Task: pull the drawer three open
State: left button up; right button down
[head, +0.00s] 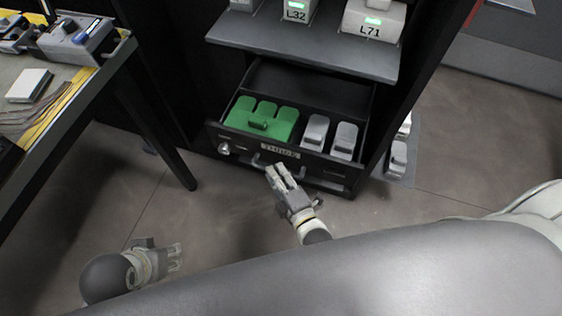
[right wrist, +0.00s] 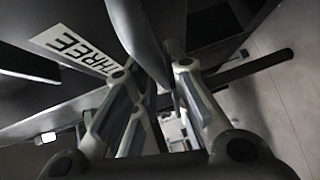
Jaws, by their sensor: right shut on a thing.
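The black drawer three (head: 325,172) stands pulled out from the dark cabinet, with its inside showing. Its front bears a label (head: 280,151), which reads THREE in the right wrist view (right wrist: 76,50). My right gripper (head: 276,172) is at the middle of the drawer front, below the label, shut on the drawer handle (head: 258,161). The fingers hide part of the handle. In the right wrist view my fingers (right wrist: 158,62) are around a dark bar. My left gripper (head: 177,256) is low at the left, away from the drawer, with its fingers apart and empty.
The drawer holds a green block-shaped item (head: 262,118) and grey pieces (head: 330,134). A lock (head: 224,149) is on the front's left. A shelf (head: 300,48) with labelled devices is above. A workbench (head: 60,110) stands left. Grey pieces (head: 397,158) lie right of the cabinet.

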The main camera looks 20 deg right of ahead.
jog(key=shift+s+a, duration=0.45)
jog(key=shift+s, duration=0.25)
jog(key=c, duration=1.5)
grip_release()
jog(key=shift+o, duration=0.2)
jog(key=v, duration=1.2)
